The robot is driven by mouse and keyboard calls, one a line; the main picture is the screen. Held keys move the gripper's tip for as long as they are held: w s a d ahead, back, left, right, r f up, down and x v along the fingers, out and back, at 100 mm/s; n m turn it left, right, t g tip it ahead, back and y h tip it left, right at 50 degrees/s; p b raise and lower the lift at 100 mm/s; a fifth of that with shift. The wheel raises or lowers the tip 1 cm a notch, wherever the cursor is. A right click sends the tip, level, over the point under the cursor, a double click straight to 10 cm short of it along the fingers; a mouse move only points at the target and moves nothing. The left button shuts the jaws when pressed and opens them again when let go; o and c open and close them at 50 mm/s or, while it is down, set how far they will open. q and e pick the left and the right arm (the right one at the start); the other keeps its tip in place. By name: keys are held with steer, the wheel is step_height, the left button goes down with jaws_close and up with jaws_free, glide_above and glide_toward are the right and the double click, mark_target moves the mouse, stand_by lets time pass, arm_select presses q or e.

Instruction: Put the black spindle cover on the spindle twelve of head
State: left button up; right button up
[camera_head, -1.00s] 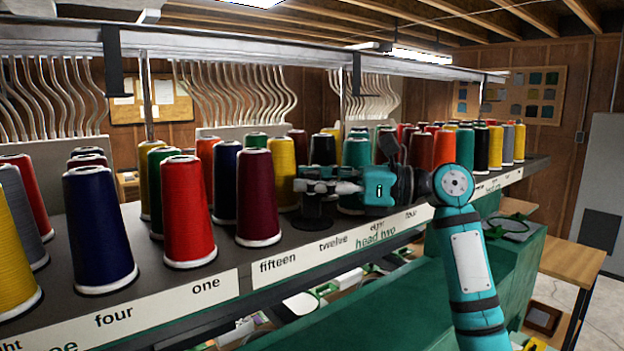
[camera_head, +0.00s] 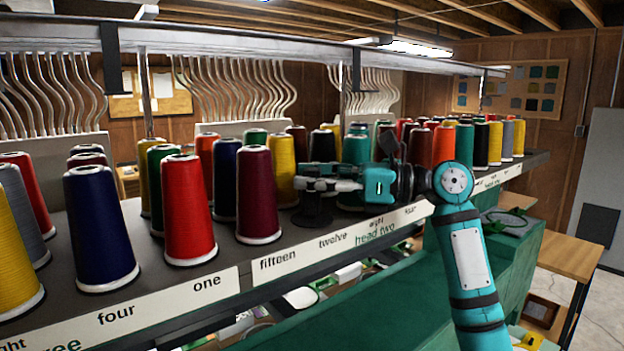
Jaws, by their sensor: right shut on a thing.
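My right gripper (camera_head: 314,184) reaches in from the right and is shut on the black spindle cover (camera_head: 313,207). The cover has a dark upper part between the fingers and a wide, flat black base. It is upright behind the "twelve" label (camera_head: 333,243) on the rail's "head two" section, where the front row has a gap between the cones. The base is at or very near the dark shelf; I cannot tell if it touches. The spindle itself is hidden. My left gripper is not in view.
A maroon cone (camera_head: 257,195) stands close left of the cover, at "fifteen". A yellow cone (camera_head: 281,170) and a black cone (camera_head: 322,147) stand behind. A teal cone (camera_head: 354,160) is partly hidden by my gripper. A metal rail (camera_head: 250,50) runs overhead.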

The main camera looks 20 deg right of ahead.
steer(key=shift+f, duration=0.2)
steer(key=o, duration=0.9)
